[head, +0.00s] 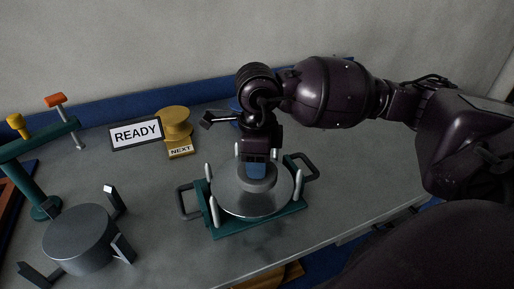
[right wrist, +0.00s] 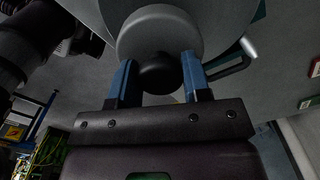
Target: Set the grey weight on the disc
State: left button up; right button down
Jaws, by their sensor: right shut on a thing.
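The grey weight (head: 259,185) is a short round cylinder, over the middle to back part of the shiny disc (head: 246,206). My right gripper (head: 257,168) points down, its blue fingers shut on the weight's dark knob. In the right wrist view the knob (right wrist: 159,74) is between the two fingertips (right wrist: 159,78), with the weight's wide grey body (right wrist: 160,30) beyond it. I cannot tell whether the weight's underside touches the disc. The disc is ringed by pale upright posts on a green base (head: 262,226) with dark side handles. My left gripper is out of view.
A grey three-jawed cylinder (head: 80,240) stands at the lower left, with a green stand (head: 42,150) behind it. A READY sign (head: 136,133) and a yellow spool-shaped piece (head: 174,122) stand behind the disc. The table's front edge is close to the green base.

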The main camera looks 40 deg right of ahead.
jog(key=shift+f, duration=2.05)
jog(key=shift+f, duration=0.2)
jog(key=c, duration=0.6)
grip_release()
jog(key=shift+r, duration=0.2)
notch_tip(320, 180, up, 11)
jog(key=shift+f, duration=0.15)
jog(key=shift+r, duration=0.55)
